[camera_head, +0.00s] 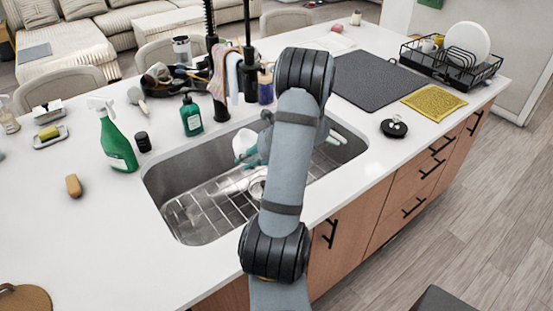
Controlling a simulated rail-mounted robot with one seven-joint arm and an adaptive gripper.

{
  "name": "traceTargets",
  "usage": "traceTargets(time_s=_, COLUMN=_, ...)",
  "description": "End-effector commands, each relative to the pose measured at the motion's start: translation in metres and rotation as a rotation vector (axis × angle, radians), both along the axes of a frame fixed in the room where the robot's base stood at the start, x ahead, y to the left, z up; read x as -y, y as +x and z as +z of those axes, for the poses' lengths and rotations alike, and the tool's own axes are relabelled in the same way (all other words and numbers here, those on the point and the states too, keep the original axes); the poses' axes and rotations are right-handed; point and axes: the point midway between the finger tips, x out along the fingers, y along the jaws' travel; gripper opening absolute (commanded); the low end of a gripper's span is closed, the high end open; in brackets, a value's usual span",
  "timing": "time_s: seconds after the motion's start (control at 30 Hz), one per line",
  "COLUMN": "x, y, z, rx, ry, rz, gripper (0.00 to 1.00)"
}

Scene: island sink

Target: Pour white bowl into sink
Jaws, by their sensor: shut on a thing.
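The white bowl (245,142) shows over the sink, left of my arm. It looks tilted, but my arm hides much of it and its inside is not clear. My gripper (253,160) is mostly hidden behind my arm, with a small teal part showing at the bowl. It is shut on the bowl. The steel sink (165,180) lies below, with a wire grid on its floor. I cannot see whether anything is leaving the bowl.
A dark mat (375,88) and dish rack (452,65) are at right.

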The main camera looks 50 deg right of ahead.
Motion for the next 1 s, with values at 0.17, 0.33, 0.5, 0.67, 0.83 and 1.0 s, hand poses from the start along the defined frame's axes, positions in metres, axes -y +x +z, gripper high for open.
traceTargets(time_s=0.17, x=0.0011, y=-0.0007, z=0.0020, rx=0.018, ry=0.015, rz=-0.001, gripper=0.00)
traceTargets(time_s=0.33, x=0.0023, y=-0.0020, z=0.0035, rx=0.033, ry=0.029, rz=-0.002, gripper=0.00)
traceTargets(time_s=0.5, x=0.0028, y=-0.0025, z=0.0046, rx=0.048, ry=0.042, rz=-0.001, gripper=0.00)
traceTargets(time_s=0.67, x=0.0037, y=-0.0034, z=0.0058, rx=0.062, ry=0.055, rz=-0.002, gripper=0.00)
traceTargets(time_s=0.83, x=0.0039, y=-0.0037, z=0.0072, rx=0.077, ry=0.069, rz=-0.001, gripper=0.00)
traceTargets(time_s=1.0, x=0.0047, y=-0.0045, z=0.0087, rx=0.093, ry=0.082, rz=-0.001, gripper=0.00)
